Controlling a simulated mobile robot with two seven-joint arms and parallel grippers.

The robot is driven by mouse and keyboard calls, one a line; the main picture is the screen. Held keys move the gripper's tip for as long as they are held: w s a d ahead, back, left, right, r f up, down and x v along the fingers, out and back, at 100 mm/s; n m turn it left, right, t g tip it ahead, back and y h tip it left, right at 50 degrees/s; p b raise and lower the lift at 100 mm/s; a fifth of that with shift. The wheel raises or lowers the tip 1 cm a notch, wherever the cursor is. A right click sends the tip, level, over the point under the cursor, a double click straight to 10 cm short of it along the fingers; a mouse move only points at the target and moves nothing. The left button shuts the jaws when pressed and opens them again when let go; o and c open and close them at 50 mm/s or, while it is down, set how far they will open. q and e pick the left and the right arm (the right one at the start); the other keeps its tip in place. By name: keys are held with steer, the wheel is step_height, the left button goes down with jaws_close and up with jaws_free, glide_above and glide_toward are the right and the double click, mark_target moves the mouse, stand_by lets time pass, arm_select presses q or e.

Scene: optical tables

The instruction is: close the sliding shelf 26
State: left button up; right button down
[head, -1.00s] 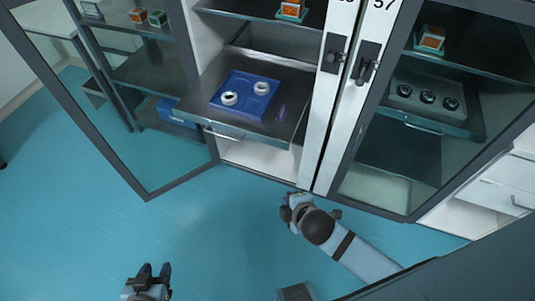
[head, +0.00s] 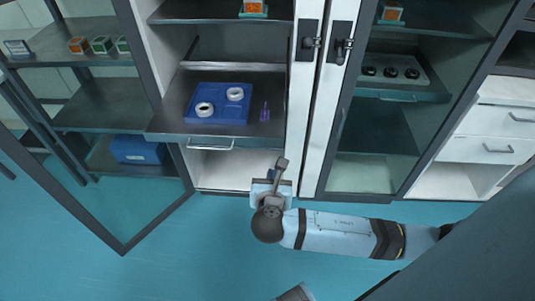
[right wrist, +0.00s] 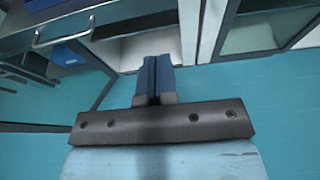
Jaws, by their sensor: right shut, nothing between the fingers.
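The sliding shelf (head: 165,122) is a dark metal drawer-like tray, pulled out of the open cabinet, with a handle (head: 210,147) on its front edge. It carries a blue board (head: 220,116) with two white rings and a small purple item (head: 265,112). My right gripper (head: 277,172) is shut and empty, below and to the right of the shelf's front, not touching it. In the right wrist view my fingers (right wrist: 154,78) are together, and the shelf handle (right wrist: 63,36) shows at the upper left.
An open glass door (head: 150,232) stands at the left of the cabinet. A closed glass door (head: 375,140) is on the right. Shelves with small boxes (head: 100,45) and a blue case (head: 140,150) show at left. The blue floor in front is clear.

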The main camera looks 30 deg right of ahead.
steer(key=b, duration=0.2)
glide_toward(275, 141)
steer(key=x, duration=0.6)
steer(key=shift+f, duration=0.35)
steer(key=shift+w+d, duration=0.25)
steer(key=shift+w, duration=0.15)
arm_select(q)
steer(key=shift+f, duration=0.4)
arm_select(e)
steer(key=shift+w+d, duration=0.1)
arm_select(q)
steer(key=shift+w+d, duration=0.1)
